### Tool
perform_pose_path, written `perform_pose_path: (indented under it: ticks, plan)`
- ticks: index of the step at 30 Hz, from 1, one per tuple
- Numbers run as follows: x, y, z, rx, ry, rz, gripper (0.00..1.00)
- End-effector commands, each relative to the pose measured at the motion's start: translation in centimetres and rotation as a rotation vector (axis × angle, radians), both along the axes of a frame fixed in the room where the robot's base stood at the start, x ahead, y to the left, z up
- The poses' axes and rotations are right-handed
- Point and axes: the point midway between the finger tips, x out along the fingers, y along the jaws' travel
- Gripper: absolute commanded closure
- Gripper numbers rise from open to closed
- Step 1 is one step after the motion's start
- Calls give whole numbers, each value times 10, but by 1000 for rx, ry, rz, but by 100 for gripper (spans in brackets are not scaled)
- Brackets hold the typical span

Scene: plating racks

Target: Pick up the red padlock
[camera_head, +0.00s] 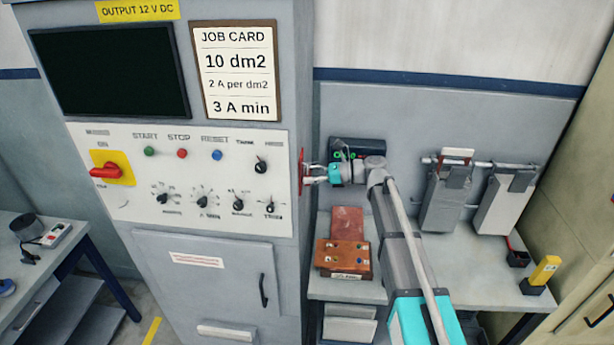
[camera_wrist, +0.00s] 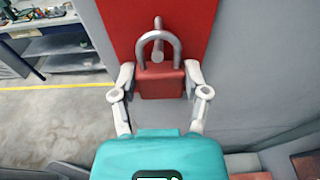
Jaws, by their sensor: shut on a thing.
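The red padlock (camera_wrist: 161,82) with its grey shackle shows in the wrist view. Its shackle loops around a grey peg on a red panel (camera_wrist: 120,22), which is mounted on the side of the grey cabinet. My gripper (camera_wrist: 160,80) is shut on the padlock body, one finger on each side. In the head view my gripper (camera_head: 309,173) reaches left to the red panel (camera_head: 301,171) at the cabinet's right side. The padlock cannot be made out apart from the panel there.
The control cabinet (camera_head: 185,185) stands close on the left of my gripper. A bench (camera_head: 450,270) on the right holds a brown block (camera_head: 343,258), and two grey holders (camera_head: 447,198) hang from a rail. A yellow-topped block (camera_head: 545,270) stands at its right end.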

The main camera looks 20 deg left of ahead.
Motion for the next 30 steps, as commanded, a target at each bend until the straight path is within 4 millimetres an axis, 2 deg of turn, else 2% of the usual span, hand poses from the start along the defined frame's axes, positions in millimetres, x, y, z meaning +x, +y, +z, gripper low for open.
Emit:
perform_pose_path:
  ticks: [8, 15, 30]
  plan:
    - [0, 1, 5, 0, 0, 1, 98]
    - [0, 1, 20, 1, 2, 3, 98]
    - [25, -101, 15, 1, 1, -1, 98]
